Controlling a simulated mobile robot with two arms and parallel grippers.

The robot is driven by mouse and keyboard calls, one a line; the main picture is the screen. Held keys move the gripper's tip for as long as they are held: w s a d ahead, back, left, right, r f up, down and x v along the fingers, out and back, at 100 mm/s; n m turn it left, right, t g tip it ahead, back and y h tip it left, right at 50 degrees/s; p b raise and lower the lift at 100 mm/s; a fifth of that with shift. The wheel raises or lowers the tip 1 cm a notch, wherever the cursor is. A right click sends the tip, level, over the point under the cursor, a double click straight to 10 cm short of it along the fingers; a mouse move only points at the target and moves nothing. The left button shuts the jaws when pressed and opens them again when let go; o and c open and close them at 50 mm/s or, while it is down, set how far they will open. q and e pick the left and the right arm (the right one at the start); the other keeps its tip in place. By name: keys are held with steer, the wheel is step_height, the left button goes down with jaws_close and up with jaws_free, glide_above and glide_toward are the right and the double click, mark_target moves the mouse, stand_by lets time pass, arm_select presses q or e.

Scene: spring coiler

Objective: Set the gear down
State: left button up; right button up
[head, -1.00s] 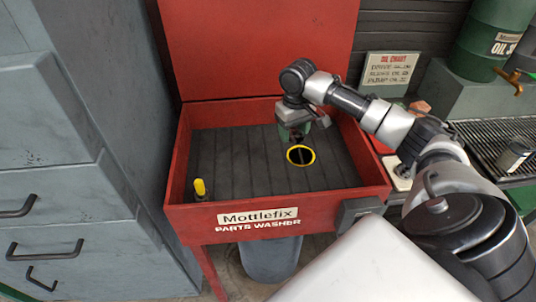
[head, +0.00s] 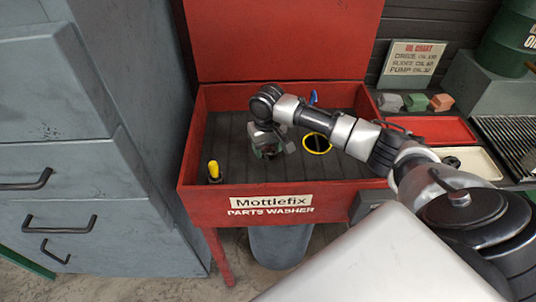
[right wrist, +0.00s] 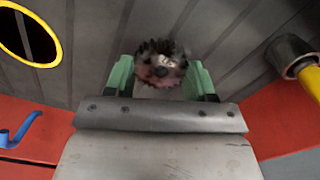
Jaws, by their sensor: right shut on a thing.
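The gear (right wrist: 160,64) is a small dark toothed disc, grimy with a reddish tinge and a paler centre. It sits between the green fingers of my right gripper (right wrist: 158,80), which is shut on it. In the head view my right gripper (head: 268,153) points down into the red parts washer (head: 196,150), left of the yellow-rimmed hole (head: 317,143). The gear is mostly hidden there by the gripper. The dark ribbed washer floor is behind the gear in the wrist view; I cannot tell whether they touch. My left gripper is out of view.
A blue hooked piece (head: 314,97) is at the back wall. Coloured blocks (head: 416,102) and trays (head: 475,161) lie to the right.

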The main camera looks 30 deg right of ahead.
mark_target(268, 155)
steer(key=shift+f, duration=1.75)
steer(key=o, duration=1)
steer(key=shift+f, duration=0.1)
steer(key=shift+o, duration=0.2)
step_height(268, 155, up, 12)
